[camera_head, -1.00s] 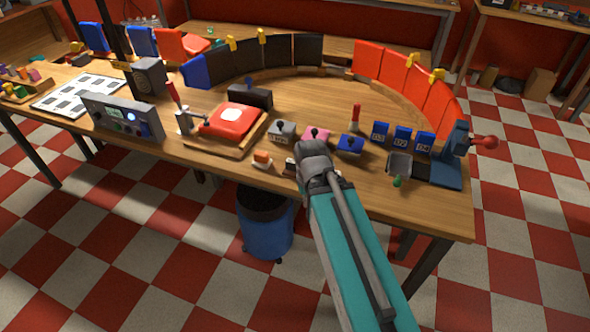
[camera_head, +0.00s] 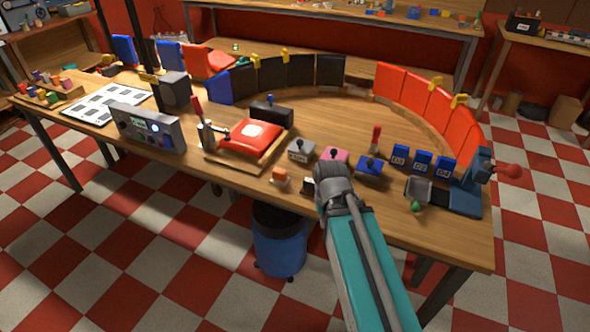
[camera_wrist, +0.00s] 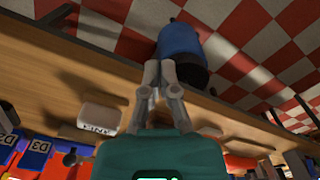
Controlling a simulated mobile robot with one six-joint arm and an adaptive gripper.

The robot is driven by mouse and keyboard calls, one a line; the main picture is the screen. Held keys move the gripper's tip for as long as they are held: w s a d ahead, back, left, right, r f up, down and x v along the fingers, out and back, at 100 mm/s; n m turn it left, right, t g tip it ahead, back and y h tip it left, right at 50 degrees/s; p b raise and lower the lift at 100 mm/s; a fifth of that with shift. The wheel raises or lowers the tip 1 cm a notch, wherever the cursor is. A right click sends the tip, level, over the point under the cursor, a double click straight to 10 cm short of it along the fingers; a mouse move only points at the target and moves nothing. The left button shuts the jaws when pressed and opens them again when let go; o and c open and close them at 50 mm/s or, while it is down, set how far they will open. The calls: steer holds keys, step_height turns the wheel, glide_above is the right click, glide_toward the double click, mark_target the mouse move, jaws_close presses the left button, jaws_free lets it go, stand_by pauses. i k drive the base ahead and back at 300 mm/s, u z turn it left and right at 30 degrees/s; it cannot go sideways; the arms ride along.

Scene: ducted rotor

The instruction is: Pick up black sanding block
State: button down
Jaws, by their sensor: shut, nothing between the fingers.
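A small dark block with a pale underside (camera_head: 308,187) lies near the front edge of the workbench in the head view, just left of my gripper. It looks like the black sanding block, but it is small and partly covered. My gripper (camera_head: 330,190) is over the front edge area, right beside this block; its fingertips are hidden there. In the wrist view my gripper (camera_wrist: 159,72) has its fingers together and empty. I cannot clearly pick out the black block in the wrist view.
A similar orange block (camera_head: 280,177) sits left of the black one. Behind are grey (camera_head: 300,150), pink (camera_head: 334,156) and blue (camera_head: 369,168) knobbed blocks. A red pad on a wooden base (camera_head: 252,136) stands left. A blue bin (camera_head: 279,248) is on the floor below the edge.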

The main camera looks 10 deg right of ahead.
mark_target(308, 189)
steer(key=u, duration=0.4)
steer(key=k, duration=0.9)
steer(key=z, duration=0.25)
steer(key=i, duration=0.5)
